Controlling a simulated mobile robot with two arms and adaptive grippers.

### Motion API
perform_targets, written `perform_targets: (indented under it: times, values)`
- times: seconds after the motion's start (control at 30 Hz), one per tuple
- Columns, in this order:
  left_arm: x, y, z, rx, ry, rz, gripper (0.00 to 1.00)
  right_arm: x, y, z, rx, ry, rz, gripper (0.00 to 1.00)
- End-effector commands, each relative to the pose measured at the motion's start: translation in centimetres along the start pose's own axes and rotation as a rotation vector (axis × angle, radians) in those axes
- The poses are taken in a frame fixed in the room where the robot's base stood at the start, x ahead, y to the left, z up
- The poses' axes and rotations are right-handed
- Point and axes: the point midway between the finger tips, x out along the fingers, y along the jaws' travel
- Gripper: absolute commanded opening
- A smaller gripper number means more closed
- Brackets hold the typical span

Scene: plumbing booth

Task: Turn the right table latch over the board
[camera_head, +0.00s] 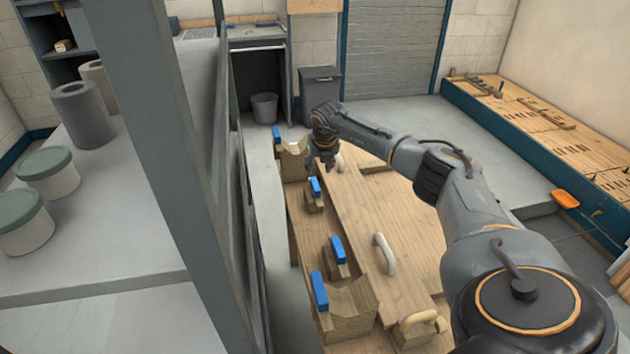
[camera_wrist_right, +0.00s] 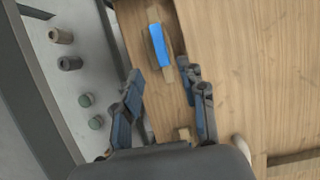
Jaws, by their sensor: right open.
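The wooden board (camera_head: 372,225) lies on the wooden table (camera_head: 300,224). Two small blocks with blue latches stand along its left edge: a farther latch (camera_head: 315,187) and a nearer latch (camera_head: 338,249). Both bars appear to run roughly along the edge, not across the board; I cannot tell for certain which is the right one. My right gripper (camera_head: 325,163) points down just beyond the farther latch. In the wrist view my open right gripper (camera_wrist_right: 158,80) has nothing between its fingers; a blue latch (camera_wrist_right: 159,46) shows ahead of them, beside the board (camera_wrist_right: 245,65). My left gripper is out of view.
Notched wooden blocks with blue bars stand at the far (camera_head: 292,161) and near (camera_head: 350,310) ends of the table. A pale handle (camera_head: 384,253) rises from the board. A grey post (camera_head: 160,150) and partition stand left. The board's middle is otherwise clear.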

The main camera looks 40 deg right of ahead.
Motion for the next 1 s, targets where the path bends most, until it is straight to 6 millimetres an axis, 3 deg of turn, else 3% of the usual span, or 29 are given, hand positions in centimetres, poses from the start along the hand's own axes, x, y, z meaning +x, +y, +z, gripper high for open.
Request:
perform_targets:
  times: [0.27, 0.5, 0.7, 1.0]
  values:
    - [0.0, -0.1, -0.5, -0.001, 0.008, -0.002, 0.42, 5.1, 0.1, -0.1, 0.002, 0.003, -0.001, 0.41]
    - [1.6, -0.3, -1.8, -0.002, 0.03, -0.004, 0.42, 8.6, 0.1, -0.2, 0.003, 0.0, -0.001, 0.41]
    - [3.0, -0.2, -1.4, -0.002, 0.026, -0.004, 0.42, 10.0, 0.1, -0.1, 0.003, -0.001, 0.001, 0.41]
    - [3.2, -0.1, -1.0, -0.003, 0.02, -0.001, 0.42, 10.4, 0.0, 0.0, 0.0, -0.001, 0.0, 0.41]
